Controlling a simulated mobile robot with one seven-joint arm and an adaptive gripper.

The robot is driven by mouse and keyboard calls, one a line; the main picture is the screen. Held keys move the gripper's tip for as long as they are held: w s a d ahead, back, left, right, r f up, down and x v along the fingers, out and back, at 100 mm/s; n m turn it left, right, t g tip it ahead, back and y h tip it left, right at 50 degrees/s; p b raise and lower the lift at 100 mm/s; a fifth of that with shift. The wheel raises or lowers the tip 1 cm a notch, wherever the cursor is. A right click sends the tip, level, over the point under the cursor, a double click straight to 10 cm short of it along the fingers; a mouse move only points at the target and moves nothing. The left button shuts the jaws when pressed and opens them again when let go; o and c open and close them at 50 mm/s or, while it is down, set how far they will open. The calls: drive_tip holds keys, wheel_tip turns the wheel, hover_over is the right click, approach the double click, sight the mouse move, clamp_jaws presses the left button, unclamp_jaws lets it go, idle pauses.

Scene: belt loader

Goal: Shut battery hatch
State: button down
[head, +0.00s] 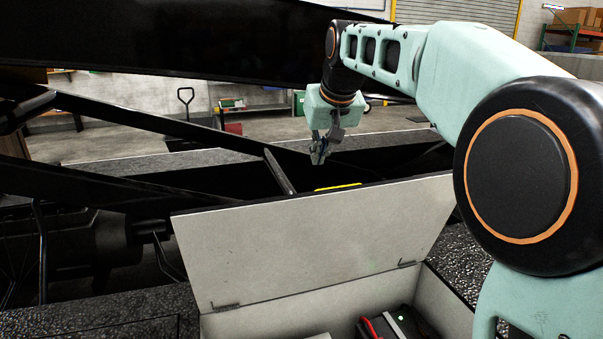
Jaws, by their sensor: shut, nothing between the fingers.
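The battery hatch (320,240) is a flat, light grey lid. It stands open, tilted up from its hinges above a light grey box (445,308). A yellow strip (338,187) shows just past its top edge. Inside the box, part of a dark battery unit (408,322) with red and black parts is visible; the lower part of the box is cut off by the frame. My gripper (318,160) points down beyond the hatch's top edge, slightly above it in the picture. Its fingers are shut and empty. I cannot tell whether it touches the hatch.
Black beams of the belt loader (180,45) cross above and behind the hatch, with a thin dark strut (279,171) just left of my gripper. A pallet jack (187,115) and shelving stand far back on the open floor. Dark textured decking (90,315) lies beside the box.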

drive_tip(key=shift+n+y, duration=0.3)
drive_tip(key=a+f, duration=0.1)
drive_tip(key=f, duration=0.1)
drive_tip(key=w+a+f+p, duration=0.1)
drive_tip(key=f, duration=0.2)
drive_tip(key=w+a+f, duration=0.1)
drive_tip(key=f, duration=0.2)
drive_tip(key=shift+w+a+p, duration=0.1)
drive_tip(key=shift+a+p, duration=0.1)
drive_tip(key=shift+p, duration=0.1)
drive_tip(key=shift+s+d+f, duration=0.1)
drive_tip(key=shift+s+f, duration=0.1)
drive_tip(key=shift+s, duration=0.05)
drive_tip(key=shift+f, duration=0.1)
